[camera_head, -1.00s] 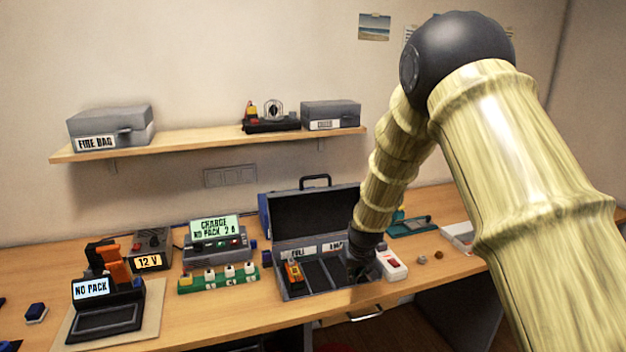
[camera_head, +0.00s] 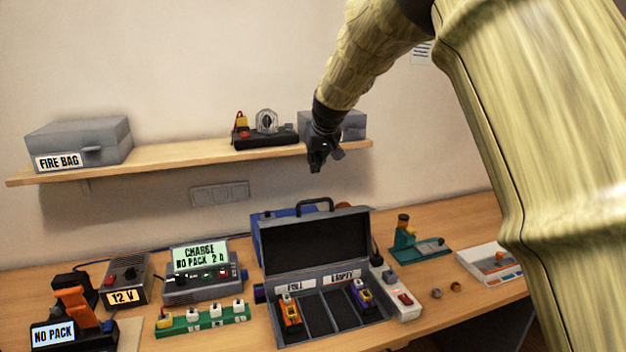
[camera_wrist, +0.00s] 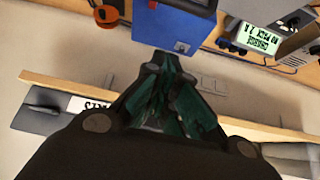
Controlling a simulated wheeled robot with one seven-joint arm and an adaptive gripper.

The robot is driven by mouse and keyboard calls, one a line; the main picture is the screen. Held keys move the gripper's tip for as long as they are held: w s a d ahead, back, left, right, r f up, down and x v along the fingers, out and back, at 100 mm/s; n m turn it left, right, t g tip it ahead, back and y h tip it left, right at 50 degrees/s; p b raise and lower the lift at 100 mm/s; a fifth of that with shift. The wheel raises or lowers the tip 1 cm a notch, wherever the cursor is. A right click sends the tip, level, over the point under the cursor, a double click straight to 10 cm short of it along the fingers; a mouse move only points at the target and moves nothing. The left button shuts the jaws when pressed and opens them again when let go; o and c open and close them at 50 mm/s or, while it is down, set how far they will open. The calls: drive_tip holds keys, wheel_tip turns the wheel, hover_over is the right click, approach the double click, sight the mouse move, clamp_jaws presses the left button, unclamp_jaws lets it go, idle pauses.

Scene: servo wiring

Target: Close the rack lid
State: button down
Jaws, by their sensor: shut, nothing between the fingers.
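The rack (camera_head: 280,328) is a grey case on the bench with its lid (camera_head: 316,243) standing open and upright at the back. A dark handle (camera_head: 315,204) shows at the lid's top. An orange pack (camera_head: 290,312) sits in the left compartment, under the FULL label. A purple pack (camera_head: 361,296) sits in the right part, under the EMPTY label. My gripper (camera_head: 318,163) is shut and empty, above and behind the lid, in front of the shelf. In the wrist view my gripper's fingers (camera_wrist: 165,95) point toward a blue case surface (camera_wrist: 172,25).
A shelf (camera_head: 190,158) with a fire bag (camera_head: 78,143) and a grey box (camera_head: 350,124) is close to my gripper. A charger (camera_head: 203,283) stands left of the rack. A white switch box (camera_head: 404,300) stands at its right side.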

drive_tip(key=p+x, duration=0.4)
drive_tip(key=x, duration=0.5)
drive_tip(key=shift+s+d+f+p, duration=0.2)
drive_tip(key=shift+s+p, duration=0.2)
drive_tip(key=shift+s, duration=0.25)
drive_tip(key=shift+s+d+f+p, duration=0.1)
drive_tip(key=shift+s+f+p, duration=0.1)
drive_tip(key=shift+s+p, duration=0.3)
drive_tip(key=shift+s+d+f+p, duration=0.1)
drive_tip(key=shift+s+f+p, duration=0.15)
drive_tip(key=shift+s, duration=0.5)
drive_tip(key=shift+s+b, duration=0.1)
drive_tip(key=shift+b, duration=0.25)
drive_tip(key=shift+s+d+r+t+b, duration=0.2)
drive_tip(key=shift+s+t+b, duration=0.1)
drive_tip(key=shift+s+b, duration=0.4)
drive_tip(key=shift+f+b, duration=0.1)
drive_tip(key=shift+b, duration=0.2)
